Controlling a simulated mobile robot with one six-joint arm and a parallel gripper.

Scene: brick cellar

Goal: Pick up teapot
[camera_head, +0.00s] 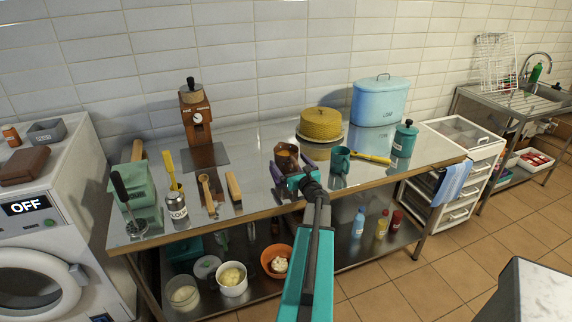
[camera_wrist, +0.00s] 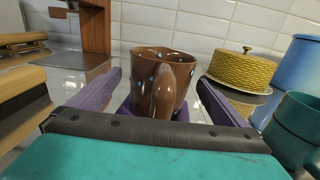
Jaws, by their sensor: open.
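A brown pot with pale spots (camera_wrist: 165,75), which I take for the teapot, stands on the steel table in the middle of the wrist view. It has no lid on, and its handle or spout points toward the camera; I cannot tell which. It also shows in the head view (camera_head: 286,154), partly hidden by my gripper. My gripper (camera_head: 292,168) is open at the table's front edge, in front of the pot. Its purple fingers (camera_wrist: 158,95) stand to the left and right of the pot, with gaps showing on both sides. Nothing is held.
A teal mug (camera_head: 340,160) stands close on the right, with a yellow-handled tool behind it. A yellow woven cake cover (camera_head: 321,123) and blue bin (camera_head: 379,102) stand behind. A wooden grinder (camera_head: 195,115) and utensils are at left.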

